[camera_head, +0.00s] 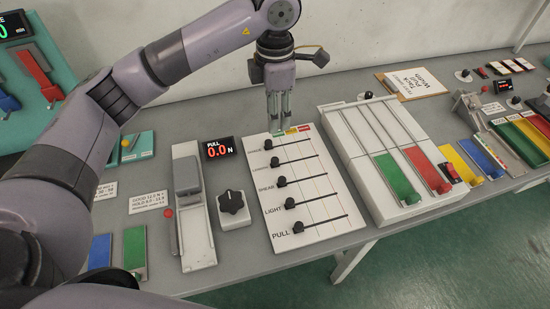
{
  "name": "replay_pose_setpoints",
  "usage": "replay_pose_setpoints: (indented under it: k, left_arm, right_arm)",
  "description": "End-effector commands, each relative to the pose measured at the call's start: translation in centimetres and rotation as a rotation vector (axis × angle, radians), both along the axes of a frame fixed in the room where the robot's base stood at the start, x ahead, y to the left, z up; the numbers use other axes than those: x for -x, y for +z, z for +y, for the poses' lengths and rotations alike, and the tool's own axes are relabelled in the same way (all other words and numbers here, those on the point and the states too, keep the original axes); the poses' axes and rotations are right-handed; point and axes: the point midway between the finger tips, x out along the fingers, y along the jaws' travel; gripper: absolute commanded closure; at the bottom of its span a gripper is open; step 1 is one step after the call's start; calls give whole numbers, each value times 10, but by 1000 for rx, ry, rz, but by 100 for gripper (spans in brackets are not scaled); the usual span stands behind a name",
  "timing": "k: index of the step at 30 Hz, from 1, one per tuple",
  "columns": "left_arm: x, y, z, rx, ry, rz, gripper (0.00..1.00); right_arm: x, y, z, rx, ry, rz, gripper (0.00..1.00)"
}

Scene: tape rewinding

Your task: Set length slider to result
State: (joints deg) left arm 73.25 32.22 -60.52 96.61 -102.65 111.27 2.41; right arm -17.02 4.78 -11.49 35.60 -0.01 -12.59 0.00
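The white slider board (318,231) lies on the table, with several slots, each with a black knob at its left end. The small label LENGTH seems to go with the second knob from the top (275,162); the lettering is hard to read. SHEAR, LIGHT and PULL follow below. My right gripper is not in view.
A display (218,149) reads PULL 0.0 N, left of the board. A black dial (231,201) stands below it. A grey-topped device (188,176) is further left. A raised white panel with green and red ramps (398,179) borders the board's right side. The wall closes the back.

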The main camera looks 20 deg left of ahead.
Motion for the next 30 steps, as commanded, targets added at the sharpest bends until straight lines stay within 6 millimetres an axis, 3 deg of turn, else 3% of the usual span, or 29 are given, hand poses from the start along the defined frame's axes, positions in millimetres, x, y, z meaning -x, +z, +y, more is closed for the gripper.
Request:
replay_pose_setpoints:
  k: [18, 24, 30]
  left_arm:
    - [2, -127, 0, -1, -1, 6, 63]
    - [1, -150, 0, 0, -1, 2, 63]
    - [1, -156, 0, 0, -1, 1, 63]
  right_arm:
    - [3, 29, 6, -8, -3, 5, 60]
    - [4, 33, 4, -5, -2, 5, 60]
    - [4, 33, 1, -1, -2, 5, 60]
